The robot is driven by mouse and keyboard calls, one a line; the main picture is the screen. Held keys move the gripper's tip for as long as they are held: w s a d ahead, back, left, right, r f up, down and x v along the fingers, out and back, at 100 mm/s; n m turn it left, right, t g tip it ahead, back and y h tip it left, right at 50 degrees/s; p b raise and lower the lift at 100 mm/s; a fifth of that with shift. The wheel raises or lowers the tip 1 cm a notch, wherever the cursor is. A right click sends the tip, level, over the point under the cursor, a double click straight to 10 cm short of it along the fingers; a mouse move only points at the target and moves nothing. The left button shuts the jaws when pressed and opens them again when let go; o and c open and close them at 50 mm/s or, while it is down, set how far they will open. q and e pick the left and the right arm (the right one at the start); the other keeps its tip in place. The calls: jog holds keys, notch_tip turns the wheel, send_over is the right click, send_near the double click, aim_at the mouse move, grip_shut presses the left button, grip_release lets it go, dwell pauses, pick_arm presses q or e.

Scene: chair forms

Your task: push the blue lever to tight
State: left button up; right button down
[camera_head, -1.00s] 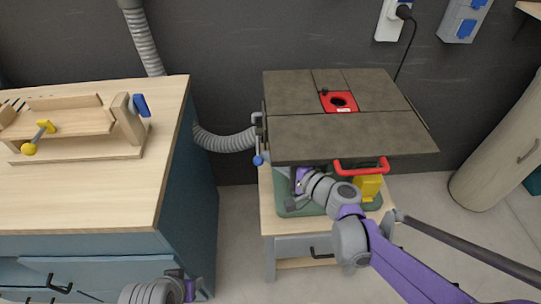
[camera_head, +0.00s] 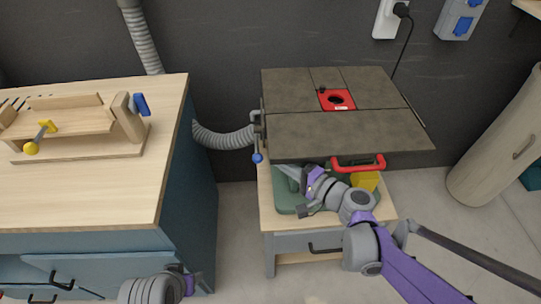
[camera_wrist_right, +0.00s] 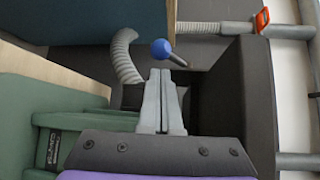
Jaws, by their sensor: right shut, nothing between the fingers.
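The blue lever is a grey rod with a blue ball knob (camera_head: 257,158), hanging at the left edge of the dark-topped machine table (camera_head: 350,135). In the right wrist view the blue ball (camera_wrist_right: 161,47) is just beyond the fingertips, with a small gap showing. My right gripper (camera_head: 281,168) is under the table's front edge, pointing left toward the lever. In the right wrist view its fingers (camera_wrist_right: 161,72) are together and empty. My left gripper (camera_head: 197,283) is low in the head view by the cabinet; its finger gap is unclear.
A grey hose (camera_head: 223,138) runs behind the lever. The wooden workbench (camera_head: 95,195) stands left and carries a wooden jig (camera_head: 75,130) with another blue part.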

pick_arm(q)
jog(key=shift+r+p, duration=0.35)
jog(key=shift+r, duration=0.2)
pick_arm(e)
jog(key=v, duration=0.7)
